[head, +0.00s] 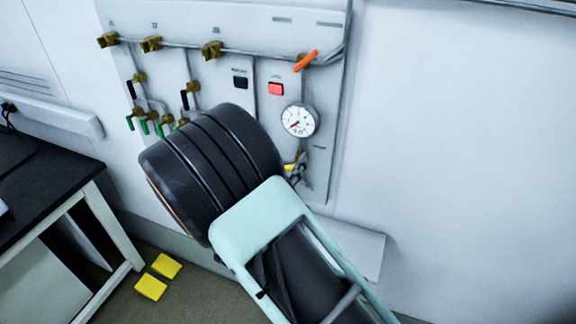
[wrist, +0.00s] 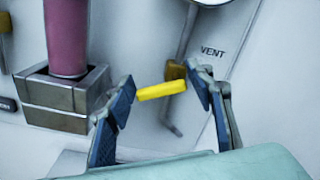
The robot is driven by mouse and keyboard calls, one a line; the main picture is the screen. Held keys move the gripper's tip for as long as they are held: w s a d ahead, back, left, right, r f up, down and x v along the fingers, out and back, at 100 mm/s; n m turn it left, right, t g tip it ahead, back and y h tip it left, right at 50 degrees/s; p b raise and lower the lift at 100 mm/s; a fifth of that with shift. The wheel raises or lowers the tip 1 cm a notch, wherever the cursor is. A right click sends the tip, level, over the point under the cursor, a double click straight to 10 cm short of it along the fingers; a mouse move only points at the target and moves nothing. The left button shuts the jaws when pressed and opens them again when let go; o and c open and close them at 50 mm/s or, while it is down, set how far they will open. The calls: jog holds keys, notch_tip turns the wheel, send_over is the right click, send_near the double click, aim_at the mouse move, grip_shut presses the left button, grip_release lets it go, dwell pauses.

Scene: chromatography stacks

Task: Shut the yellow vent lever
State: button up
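The yellow vent lever (wrist: 161,90) shows in the wrist view between my gripper's fingers, set on a brass valve body (wrist: 175,71) on a thin pipe. It lies nearly crosswise, its left end slightly lower, beside the printed word VENT. My gripper (wrist: 161,86) is open, one finger on each side of the lever. The left finger is close to the lever's free end; I cannot tell whether they touch. In the head view a small yellow part of the lever (head: 289,167) shows just past my arm, which hides my gripper there.
A pressure gauge (head: 299,120) sits above the lever, with an orange lever (head: 306,60) higher up. A pink cylinder in a metal holder (wrist: 66,99) stands left of my gripper. Green-handled valves (head: 145,126) are farther left on the panel. The wall at right is clear.

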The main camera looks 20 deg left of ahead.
jog(key=c, duration=0.8)
jog(key=shift+m+b, duration=0.3)
jog(key=shift+b, duration=0.1)
jog(key=shift+r+m+b, duration=0.1)
jog(key=shift+m+b, duration=1.1)
jog(key=shift+r+m+b, duration=0.3)
jog(key=shift+m+b, duration=0.85)
jog(key=shift+m, duration=0.15)
jog(key=o, duration=1.2)
jog(key=shift+r, duration=0.1)
